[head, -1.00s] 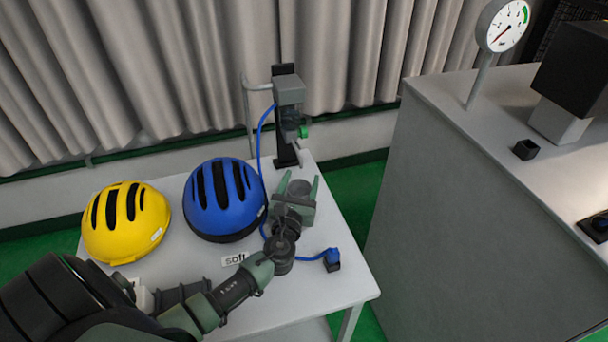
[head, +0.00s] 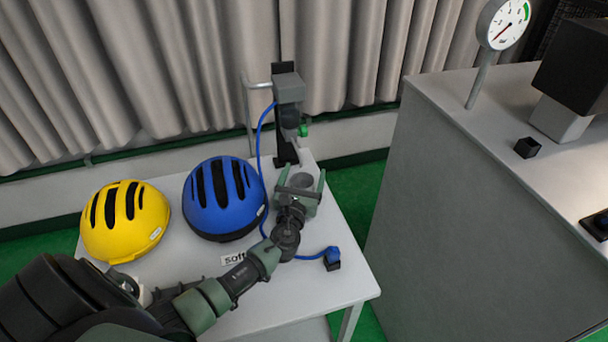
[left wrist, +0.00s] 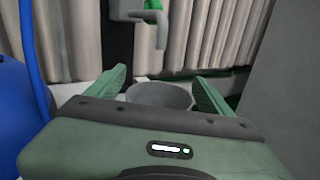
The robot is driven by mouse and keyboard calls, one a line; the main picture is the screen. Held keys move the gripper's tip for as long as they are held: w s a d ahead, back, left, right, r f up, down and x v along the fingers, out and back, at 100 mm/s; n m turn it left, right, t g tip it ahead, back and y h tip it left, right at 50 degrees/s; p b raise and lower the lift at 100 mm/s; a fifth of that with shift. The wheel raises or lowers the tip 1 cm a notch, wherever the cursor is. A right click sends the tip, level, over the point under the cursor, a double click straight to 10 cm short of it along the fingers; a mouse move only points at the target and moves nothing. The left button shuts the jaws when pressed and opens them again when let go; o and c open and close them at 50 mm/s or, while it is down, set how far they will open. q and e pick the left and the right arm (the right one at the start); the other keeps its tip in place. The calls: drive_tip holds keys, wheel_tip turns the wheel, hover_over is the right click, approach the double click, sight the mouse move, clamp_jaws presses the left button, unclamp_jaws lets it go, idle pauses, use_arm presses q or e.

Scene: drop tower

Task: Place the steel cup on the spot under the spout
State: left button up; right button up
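The steel cup (head: 302,181) is a grey round cup standing upright near the table's far right corner, in front of the spout stand's foot. My left gripper (head: 302,172) is around it, one green finger on each side. The fingers look spread, with a narrow gap beside the cup. In the left wrist view the cup (left wrist: 160,95) sits between the fingers, its lower part hidden by my gripper body. The spout (left wrist: 160,30) hangs beyond the cup, below a grey box (head: 289,88) on a black post. The spot under it is hidden. My right gripper is not in view.
A blue helmet (head: 222,200) and a yellow helmet (head: 125,222) lie left on the white table (head: 335,215). A grey cabinet (head: 450,190) stands to the right.

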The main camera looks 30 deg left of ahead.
use_arm(q)
drive_tip(key=shift+r, duration=0.1)
drive_tip(key=v, duration=1.2)
drive_tip(key=shift+b, duration=0.3)
idle(0.7)
